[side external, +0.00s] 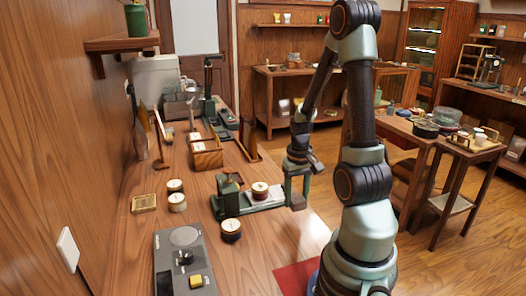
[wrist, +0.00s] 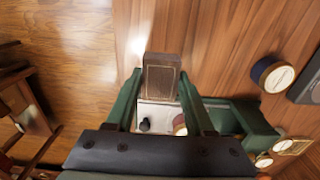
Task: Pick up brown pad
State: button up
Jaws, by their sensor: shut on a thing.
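The brown pad (wrist: 161,84) is a small dark block with a thin lighter outline on its face. My gripper (wrist: 160,74) has a green finger on each side of it and is shut on it. In the side external view, my gripper (side external: 298,191) points down with the pad (side external: 298,203) low between its fingertips, near the right edge of the wooden table. I cannot tell whether the pad is clear of the tabletop.
A green press (side external: 229,197) with a pale bed and a round tea cake (side external: 260,190) stands just left of my gripper. Another round cake (side external: 231,230) and a grey control box (side external: 180,262) are nearer the camera. A wooden holder (side external: 206,157) stands behind.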

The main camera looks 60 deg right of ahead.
aim_at(297, 197)
notch_tip(297, 197, up, 15)
dwell(0.4)
